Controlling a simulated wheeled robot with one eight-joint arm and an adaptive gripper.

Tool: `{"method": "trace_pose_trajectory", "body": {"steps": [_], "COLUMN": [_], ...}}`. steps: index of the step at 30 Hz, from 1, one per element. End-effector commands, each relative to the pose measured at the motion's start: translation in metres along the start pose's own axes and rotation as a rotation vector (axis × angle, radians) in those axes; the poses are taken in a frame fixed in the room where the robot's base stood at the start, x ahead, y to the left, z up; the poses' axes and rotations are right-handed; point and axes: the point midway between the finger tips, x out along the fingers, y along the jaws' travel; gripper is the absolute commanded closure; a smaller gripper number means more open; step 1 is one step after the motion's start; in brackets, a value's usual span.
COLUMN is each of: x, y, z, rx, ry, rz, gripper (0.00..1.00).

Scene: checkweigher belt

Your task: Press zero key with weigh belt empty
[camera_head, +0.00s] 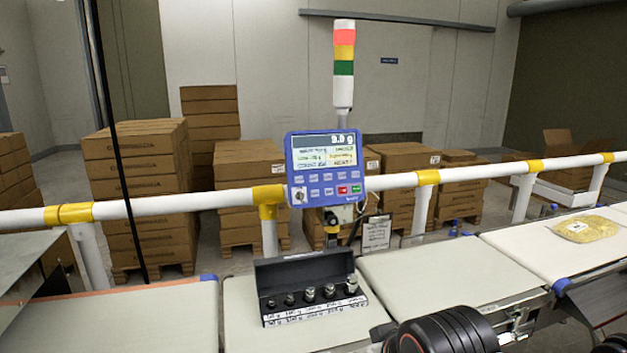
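The blue control terminal (324,168) is mounted at the white rail behind the belts. Its screen (325,152) shows a large reading that looks like 9.0 g or 0.0 g, too small to be sure. Below are rows of small blue keys (313,184), one red key and one green key; their labels are unreadable, so I cannot pick out the zero key. An open black case of several metal weights (309,290) stands on the middle belt section (242,325). The section to its right (440,270) is bare. My gripper's fingers are not visible; a dark rounded part of my arm shows at the bottom.
A light tower (344,65) rises behind the terminal. The white rail (160,203) with yellow joints runs across the back of the belts. A bag of yellow product (585,228) lies on the far right belt. The left belt (150,320) looks clear. Stacked cartons (140,195) stand behind.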

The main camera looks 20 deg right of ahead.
Motion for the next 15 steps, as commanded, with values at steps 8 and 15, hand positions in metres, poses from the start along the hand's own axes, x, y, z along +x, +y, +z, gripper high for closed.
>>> {"method": "trace_pose_trajectory", "body": {"steps": [8, 15], "x": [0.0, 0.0], "y": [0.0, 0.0], "z": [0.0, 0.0], "rx": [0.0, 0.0], "ry": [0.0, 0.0], "rz": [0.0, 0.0], "gripper": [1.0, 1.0]}}
